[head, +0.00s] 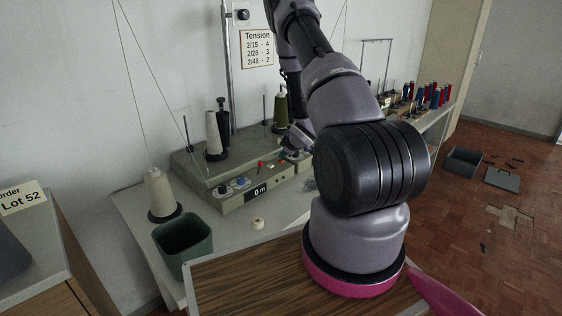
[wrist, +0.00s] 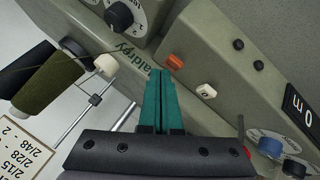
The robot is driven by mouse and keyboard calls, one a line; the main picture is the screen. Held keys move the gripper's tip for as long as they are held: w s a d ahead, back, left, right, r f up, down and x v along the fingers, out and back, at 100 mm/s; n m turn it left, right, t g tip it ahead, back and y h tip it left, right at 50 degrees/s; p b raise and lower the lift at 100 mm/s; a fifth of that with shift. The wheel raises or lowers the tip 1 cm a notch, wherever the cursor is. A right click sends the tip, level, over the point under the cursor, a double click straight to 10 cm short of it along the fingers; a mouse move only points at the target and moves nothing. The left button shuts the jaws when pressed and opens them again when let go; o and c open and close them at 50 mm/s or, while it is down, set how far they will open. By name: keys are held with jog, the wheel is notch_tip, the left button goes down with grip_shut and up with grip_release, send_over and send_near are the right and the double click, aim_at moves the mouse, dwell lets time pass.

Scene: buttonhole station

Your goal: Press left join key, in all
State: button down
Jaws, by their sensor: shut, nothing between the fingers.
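The grey-green machine (head: 245,190) stands on the table against the wall. I cannot tell from any label which is the left join key. In the head view my gripper is small and partly hidden by my arm.
Two black buttons (wrist: 248,55), a display (wrist: 302,112) and blue and dark knobs (wrist: 281,157) are on the panel. A green bin (head: 183,243) is at the table's front left, near a small pale spool (head: 258,223).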

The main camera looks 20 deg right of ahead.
aim_at(283, 161)
jog(key=shift+r, duration=0.4)
jog(key=shift+r, duration=2.5)
jog(key=shift+w+r, duration=0.1)
jog(key=shift+r, duration=0.2)
jog(key=s+a+r+m+h, duration=0.1)
jog(key=s+a+r+m, duration=0.15)
jog(key=r, duration=0.65)
jog(key=s+a+r+m, duration=0.1)
jog(key=s+r+m, duration=0.25)
jog(key=r, duration=0.55)
jog(key=s+a+r+m+h, duration=0.15)
jog(key=s+r, duration=0.25)
jog(key=r, duration=0.5)
jog(key=s+a+r+m+y, duration=0.1)
jog(key=s+a+r+m, duration=0.1)
jog(key=s, duration=0.6)
jog(key=s+a+r+m+g+y, duration=0.1)
jog(key=s+a+r+m, duration=0.1)
jog(key=s+a+r, duration=0.3)
jog(key=s+a+r+m+g+y, duration=0.1)
jog(key=s+a, duration=0.5)
jog(key=s, duration=0.6)
notch_tip(283, 161, up, 3)
jog(key=shift+s+a+f+m+y, duration=0.2)
jog(key=shift+s+a+m+y, duration=0.15)
jog(key=shift+m+y, duration=0.2)
